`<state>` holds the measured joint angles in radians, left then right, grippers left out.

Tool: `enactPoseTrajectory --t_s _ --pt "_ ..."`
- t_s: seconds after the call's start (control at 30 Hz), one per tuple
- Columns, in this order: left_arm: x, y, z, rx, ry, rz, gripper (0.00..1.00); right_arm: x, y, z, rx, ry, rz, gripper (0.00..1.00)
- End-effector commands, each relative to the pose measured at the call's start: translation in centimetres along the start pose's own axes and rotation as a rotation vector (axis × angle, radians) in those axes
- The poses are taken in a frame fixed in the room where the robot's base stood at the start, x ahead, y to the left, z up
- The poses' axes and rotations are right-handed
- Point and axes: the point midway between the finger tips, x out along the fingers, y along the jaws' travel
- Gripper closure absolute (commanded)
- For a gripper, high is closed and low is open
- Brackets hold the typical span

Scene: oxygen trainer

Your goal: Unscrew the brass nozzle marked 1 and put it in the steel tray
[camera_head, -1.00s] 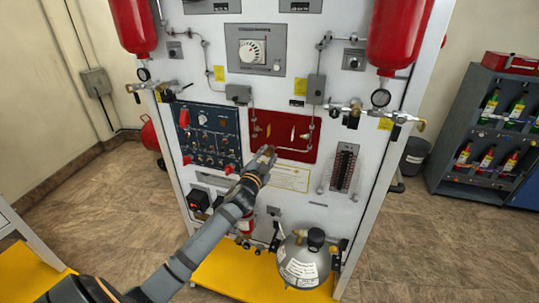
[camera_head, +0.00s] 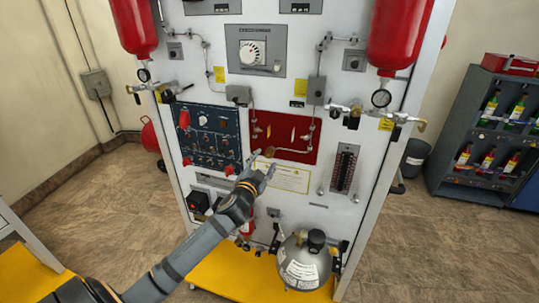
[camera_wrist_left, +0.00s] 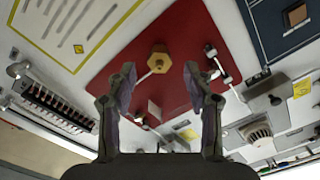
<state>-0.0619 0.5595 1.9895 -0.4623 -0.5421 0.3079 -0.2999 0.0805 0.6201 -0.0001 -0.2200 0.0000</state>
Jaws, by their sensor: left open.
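A brass nozzle (camera_wrist_left: 159,60) with a hexagonal body is on the red panel (camera_wrist_left: 118,72) in the left wrist view. Its number cannot be read. In the head view a small brass piece (camera_head: 269,152) shows at the lower part of the red panel (camera_head: 300,128), just above my left gripper (camera_head: 262,168). In the left wrist view my left gripper (camera_wrist_left: 160,74) is open and empty. Its two fingers are spread to either side below the nozzle, apart from it. No steel tray can be made out. My right gripper is not in view.
A blue switch panel (camera_head: 222,140) is left of the red panel. A paper label (camera_head: 285,178) is below it. A grey round cylinder (camera_head: 303,262) stands on the yellow base (camera_head: 225,278). Red tanks (camera_head: 400,30) hang above. The floor in front is open.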

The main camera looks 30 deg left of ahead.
Motion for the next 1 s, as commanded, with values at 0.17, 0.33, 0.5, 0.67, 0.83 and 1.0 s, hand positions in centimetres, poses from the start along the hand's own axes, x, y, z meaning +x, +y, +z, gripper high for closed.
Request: enactPoseTrajectory --t_s 0.17,0.33,0.5,0.67,0.83,1.0 --pt "-0.5 0.0 -0.1 0.0 0.001 0.0 0.48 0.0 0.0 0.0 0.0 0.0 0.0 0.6" --pt "-0.4 -0.3 -0.4 0.168 -0.002 0.001 0.48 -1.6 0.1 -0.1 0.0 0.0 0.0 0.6" --pt "-0.4 -0.1 -0.1 0.302 0.0 0.0 0.48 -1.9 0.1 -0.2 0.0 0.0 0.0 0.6" --pt "-0.4 0.0 0.0 0.302 0.0 0.0 0.48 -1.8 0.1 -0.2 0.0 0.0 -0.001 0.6" --pt "-0.4 -0.2 -0.3 0.42 -0.001 0.001 0.48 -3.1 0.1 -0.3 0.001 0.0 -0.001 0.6" --pt "-0.4 -0.1 -0.1 0.59 0.0 0.001 0.48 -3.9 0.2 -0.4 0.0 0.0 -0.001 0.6"
